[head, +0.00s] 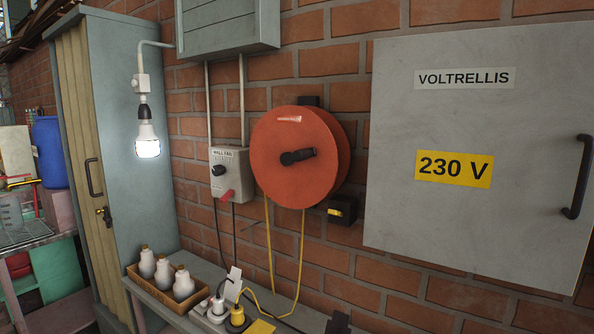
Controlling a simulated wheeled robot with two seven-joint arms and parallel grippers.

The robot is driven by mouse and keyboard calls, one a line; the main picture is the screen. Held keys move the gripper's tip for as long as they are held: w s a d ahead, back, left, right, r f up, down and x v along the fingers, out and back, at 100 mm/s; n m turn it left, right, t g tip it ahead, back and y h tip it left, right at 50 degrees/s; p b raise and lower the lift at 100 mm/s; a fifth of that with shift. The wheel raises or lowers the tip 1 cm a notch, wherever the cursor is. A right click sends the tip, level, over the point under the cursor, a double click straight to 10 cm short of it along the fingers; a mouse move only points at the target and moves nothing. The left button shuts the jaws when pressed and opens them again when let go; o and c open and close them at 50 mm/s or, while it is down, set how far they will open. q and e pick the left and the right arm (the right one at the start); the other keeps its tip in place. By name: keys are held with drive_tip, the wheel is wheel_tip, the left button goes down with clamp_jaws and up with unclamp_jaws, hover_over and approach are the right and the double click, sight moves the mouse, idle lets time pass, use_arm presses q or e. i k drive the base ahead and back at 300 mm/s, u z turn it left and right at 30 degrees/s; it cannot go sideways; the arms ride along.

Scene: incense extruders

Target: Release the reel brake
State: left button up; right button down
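The reel (275,175) is a large orange-red drum on the brick wall, with a black crank handle (298,157) at its centre. A yellow cable (301,255) hangs from it to the bench. At its lower right a small black box (347,205) with a yellow tab (335,212) is fixed to the wall; it may be the brake, but no label shows this. Neither of my grippers shows in the head view.
A grey switch box (230,165) with a black knob and red lever is left of the reel. A grey 230 V cabinet (480,110) fills the right. A lit bulb (147,140) hangs left.

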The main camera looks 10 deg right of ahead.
sight(333, 213)
drive_tip(key=k, duration=1.35)
drive_tip(key=z, duration=0.2)
drive_tip(key=i, duration=0.8)
drive_tip(key=z, duration=1)
drive_tip(key=i, duration=0.45)
drive_tip(key=z, duration=0.3)
